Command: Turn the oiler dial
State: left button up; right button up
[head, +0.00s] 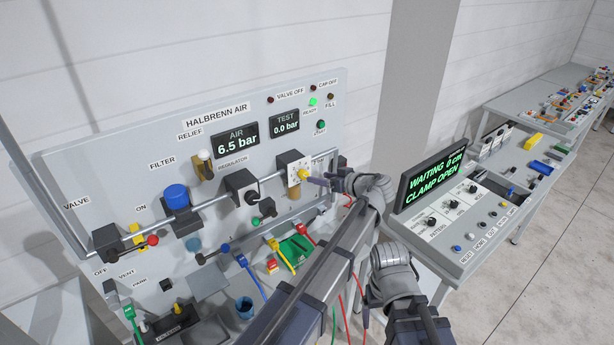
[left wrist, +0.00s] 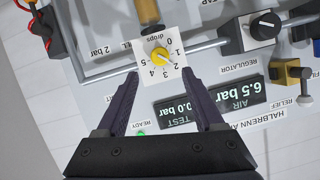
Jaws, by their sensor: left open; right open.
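The oiler dial is a yellow knob (left wrist: 159,57) on a white plate marked "drops" with numbers 0 to 5. It has a dark pointer line that seems to lie toward the 2. In the head view the dial (head: 303,174) is on the right part of the air panel. My left gripper (left wrist: 160,76) is open, with one finger on each side of the plate's lower edge. The knob sits just beyond the fingertips, with no clear contact. In the head view my left gripper (head: 318,181) is right beside the dial.
The air panel (head: 90,165) carries a blue filter (head: 177,196), a regulator (head: 241,187) and a pipe along its front. Gauges read 6.5 and 0.0 bar. A control desk with a display (head: 432,178) stands to the right. Coloured hose clips hang below the dial.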

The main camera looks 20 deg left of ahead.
aim_at(306, 175)
pick_arm(q)
jog(key=b+x, duration=0.2)
jog(key=x, duration=0.4)
jog(key=shift+w+f, duration=0.1)
jog(key=shift+f, duration=0.05)
jog(key=shift+w+a+f+b, duration=0.2)
jog(key=shift+w+a+b, duration=0.15)
jog(key=shift+a, duration=0.25)
grip_shut()
